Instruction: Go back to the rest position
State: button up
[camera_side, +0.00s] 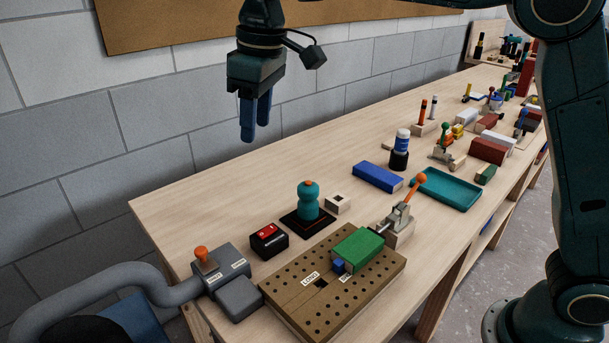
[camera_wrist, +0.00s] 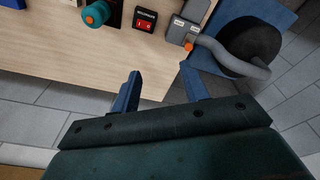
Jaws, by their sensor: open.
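My gripper (camera_side: 254,122) hangs in the air at the upper left of the side view, in front of the wall and clear of the bench. Its two blue fingers point down and hold nothing. In the wrist view my gripper (camera_wrist: 158,88) shows its fingers apart, with only the bench edge and floor behind them. A green block (camera_side: 357,249) lies on the perforated wooden board (camera_side: 310,312) beside an orange-handled clamp (camera_side: 405,205), with a small blue piece (camera_side: 339,266) at its near end.
The workbench (camera_side: 230,190) holds a teal knob-shaped piece (camera_side: 308,201), a red-and-black switch box (camera_side: 268,240), a grey hose unit (camera_side: 221,271), a blue block (camera_side: 377,177) and a teal tray (camera_side: 446,189). Several more items stand farther right. The brick wall (camera_side: 160,120) is behind my gripper.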

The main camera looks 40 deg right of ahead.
jog(key=s+d+r+m+t, duration=0.2)
jog(key=s+d+m, duration=0.1)
jog(key=s+d, duration=1.1)
jog(key=s+d+f+m+t, duration=0.1)
jog(key=s+d+f, duration=0.1)
jog(key=s+f, duration=0.2)
jog(key=s+d+f+m+t, duration=0.1)
jog(key=s+d+f+m, duration=0.1)
jog(key=s, duration=0.9)
jog(key=shift+s+d+f+h, duration=0.2)
jog(key=shift+f+h, duration=0.1)
jog(key=shift+f, duration=0.6)
